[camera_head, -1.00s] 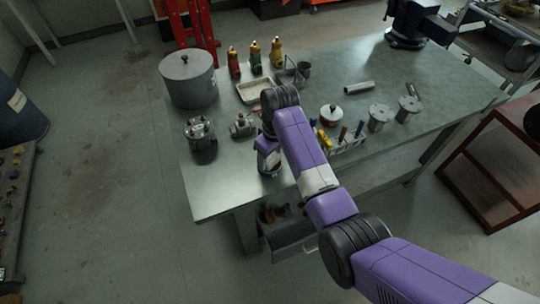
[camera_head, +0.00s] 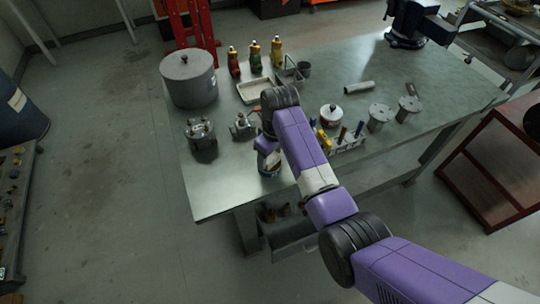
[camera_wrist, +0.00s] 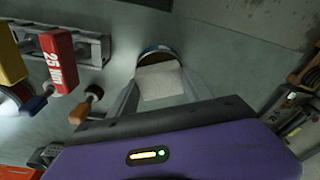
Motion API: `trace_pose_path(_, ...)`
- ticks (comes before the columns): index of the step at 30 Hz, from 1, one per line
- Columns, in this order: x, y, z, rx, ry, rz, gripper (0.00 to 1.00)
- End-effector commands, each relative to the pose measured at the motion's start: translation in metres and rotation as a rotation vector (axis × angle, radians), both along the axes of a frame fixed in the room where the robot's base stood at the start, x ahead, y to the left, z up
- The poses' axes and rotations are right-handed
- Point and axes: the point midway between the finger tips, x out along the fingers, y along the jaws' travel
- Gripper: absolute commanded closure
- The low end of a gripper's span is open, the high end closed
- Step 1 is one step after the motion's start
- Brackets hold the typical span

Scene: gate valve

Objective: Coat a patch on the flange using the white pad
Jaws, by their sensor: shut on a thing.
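My gripper (camera_wrist: 160,88) is shut on the white pad (camera_wrist: 162,82), a pale square block between its two fingers in the wrist view. Just beyond the pad is a round container with a blue rim (camera_wrist: 158,49); the pad hides part of it, and I cannot tell if they touch. In the head view my gripper (camera_head: 267,160) points down at the near edge of the workbench, over this container (camera_head: 270,171). I cannot tell which surface is the flange.
The workbench (camera_head: 225,185) is bare at its near left corner. A large lidded pot (camera_head: 188,78), several bottles (camera_head: 255,58) and a shallow tray (camera_head: 255,90) stand farther back. A tool rack (camera_head: 346,141) and disc-topped metal parts (camera_head: 380,115) are right of my arm.

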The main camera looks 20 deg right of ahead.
Motion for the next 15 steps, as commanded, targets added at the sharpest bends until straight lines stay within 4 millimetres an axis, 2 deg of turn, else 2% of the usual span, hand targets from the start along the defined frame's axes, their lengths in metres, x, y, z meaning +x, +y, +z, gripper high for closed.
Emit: trace_pose_path(15,-0.001,0.0,0.036,0.0,0.001,0.0,0.75)
